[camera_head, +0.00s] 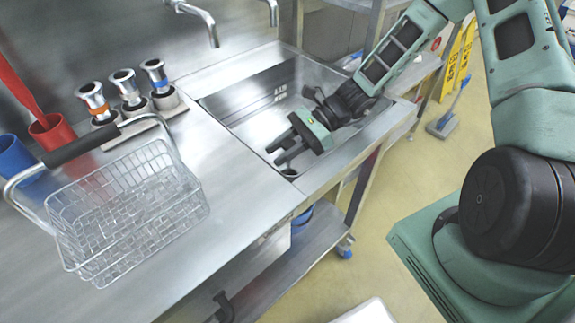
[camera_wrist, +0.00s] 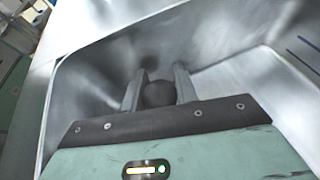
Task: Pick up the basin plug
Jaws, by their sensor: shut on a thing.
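My gripper (camera_head: 277,153) reaches down into the sink basin (camera_head: 238,100) near its front corner. In the wrist view my gripper (camera_wrist: 160,74) has its two grey fingers on either side of a dark round thing, which I take to be the basin plug (camera_wrist: 158,94). The fingers are shut on it. Its lower part is hidden behind the dark gripper body. In the head view the plug cannot be made out clearly. A small round dark-and-silver spot (camera_head: 290,173) shows just below the fingertips; I cannot tell whether it is the drain.
A wire basket (camera_head: 130,215) with a dark handle stands on the steel counter (camera_head: 225,190) left of the basin. Several metal fittings with coloured bands (camera_head: 127,88) stand behind it, beside a red cup (camera_head: 52,130) and a blue cup (camera_head: 15,158). Basin walls surround my gripper closely.

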